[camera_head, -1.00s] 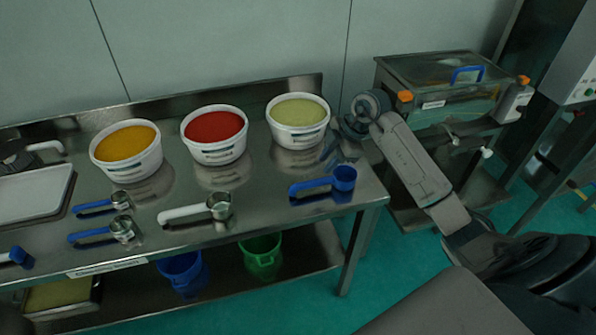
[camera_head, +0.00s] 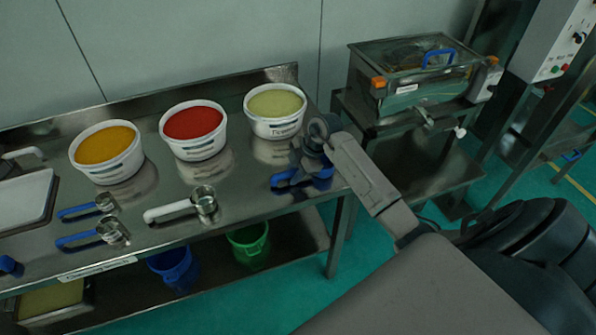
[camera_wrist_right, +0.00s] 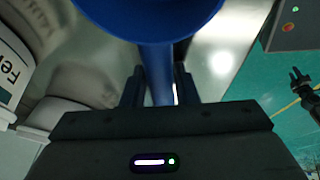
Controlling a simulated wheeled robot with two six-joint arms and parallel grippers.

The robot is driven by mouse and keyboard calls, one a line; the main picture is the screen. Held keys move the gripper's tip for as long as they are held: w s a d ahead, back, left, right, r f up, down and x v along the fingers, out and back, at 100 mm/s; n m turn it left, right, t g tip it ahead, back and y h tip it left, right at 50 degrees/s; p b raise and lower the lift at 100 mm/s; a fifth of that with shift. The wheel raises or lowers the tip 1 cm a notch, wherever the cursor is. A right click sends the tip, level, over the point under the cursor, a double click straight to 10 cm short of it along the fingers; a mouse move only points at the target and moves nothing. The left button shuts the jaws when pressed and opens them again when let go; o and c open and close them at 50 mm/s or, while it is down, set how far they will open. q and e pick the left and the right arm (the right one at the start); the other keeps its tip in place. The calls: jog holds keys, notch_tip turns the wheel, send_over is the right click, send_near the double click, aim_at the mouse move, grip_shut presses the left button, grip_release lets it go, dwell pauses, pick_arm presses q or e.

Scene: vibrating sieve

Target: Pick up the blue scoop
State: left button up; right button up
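The blue scoop (camera_head: 284,181) lies near the right end of the steel table, its cup largely hidden behind my right gripper in the head view. In the right wrist view its round blue cup (camera_wrist_right: 150,14) fills the top and its handle (camera_wrist_right: 160,75) runs between the two fingers. My right gripper (camera_head: 312,158) is down over the scoop. In the wrist view its fingers (camera_wrist_right: 160,88) stand either side of the handle, with a thin bright gap on the right, so it looks open.
White tubs of yellow (camera_head: 106,165), red (camera_head: 195,148) and pale green (camera_head: 275,127) material stand behind. A white-handled scoop (camera_head: 170,211) and smaller blue-handled scoops (camera_head: 76,212) lie left. The sieve box (camera_head: 410,95) stands on the right.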

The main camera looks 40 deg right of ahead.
aim_at(294, 170)
grip_shut()
jog(key=shift+r, duration=0.1)
jog(key=shift+r+b, duration=0.35)
jog(key=shift+r, duration=0.2)
notch_tip(294, 170, up, 2)
jog(key=shift+r+b, duration=0.2)
jog(key=shift+b, duration=0.3)
jog(key=s+a+r+b, duration=0.1)
jog(key=s+a+b, duration=0.1)
jog(key=s, duration=1.4)
jog(key=shift+a+r+b, duration=0.2)
jog(key=shift+b, duration=0.2)
